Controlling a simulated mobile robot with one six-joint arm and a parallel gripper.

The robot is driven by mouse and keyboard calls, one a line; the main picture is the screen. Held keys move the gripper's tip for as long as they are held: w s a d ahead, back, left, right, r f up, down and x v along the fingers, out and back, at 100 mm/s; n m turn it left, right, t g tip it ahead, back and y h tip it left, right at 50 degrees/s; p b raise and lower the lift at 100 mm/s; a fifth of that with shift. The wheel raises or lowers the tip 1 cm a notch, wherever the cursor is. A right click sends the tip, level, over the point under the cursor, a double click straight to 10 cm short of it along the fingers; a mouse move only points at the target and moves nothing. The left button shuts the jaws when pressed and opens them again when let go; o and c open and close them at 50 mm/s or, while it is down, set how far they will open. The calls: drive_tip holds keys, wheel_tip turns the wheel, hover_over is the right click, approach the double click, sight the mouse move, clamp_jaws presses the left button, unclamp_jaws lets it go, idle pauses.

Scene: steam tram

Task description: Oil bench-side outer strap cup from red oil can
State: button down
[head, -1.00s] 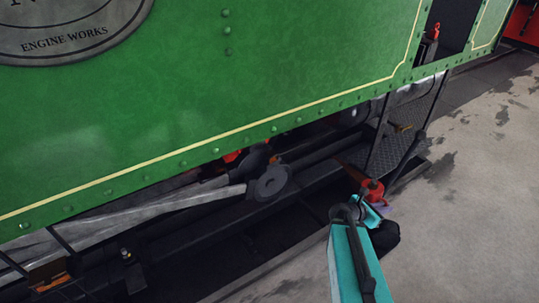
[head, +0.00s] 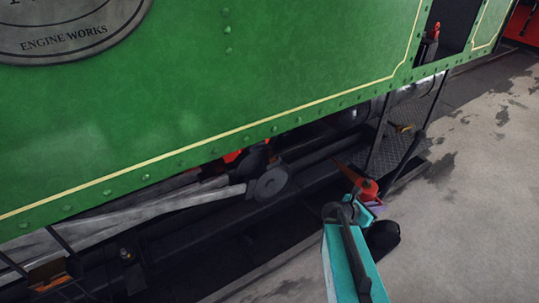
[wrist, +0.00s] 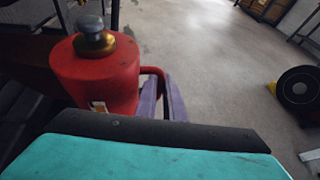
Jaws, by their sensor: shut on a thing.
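My gripper (head: 373,205) is shut on the red oil can (head: 368,188), out over the edge of the dark pit beside the green engine. In the wrist view the purple fingers (wrist: 164,100) close on the handle of the can (wrist: 97,75), which has a brass collar and grey cap. In the head view its spout points up and left, towards the engine and apart from it. The round grey rod end (head: 270,182) lies left of the can under the green side. I cannot make out the strap cup on it.
A black step with railings (head: 405,150) stands just beyond the can. Grey rods (head: 150,220) run left under the green side (head: 200,90). A small round fitting (head: 126,254) shows at lower left. Concrete floor (head: 470,220) at right is open.

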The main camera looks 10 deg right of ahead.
drive_tip(key=w+a+b, duration=0.1)
drive_tip(key=w+a, duration=0.2)
drive_tip(key=a, duration=0.6)
drive_tip(key=w+a+b, duration=0.1)
drive_tip(key=w+a, duration=0.3)
drive_tip(key=a, duration=0.5)
drive_tip(key=shift+w+f, duration=0.25)
drive_tip(key=shift+f, duration=0.05)
idle(5.9)
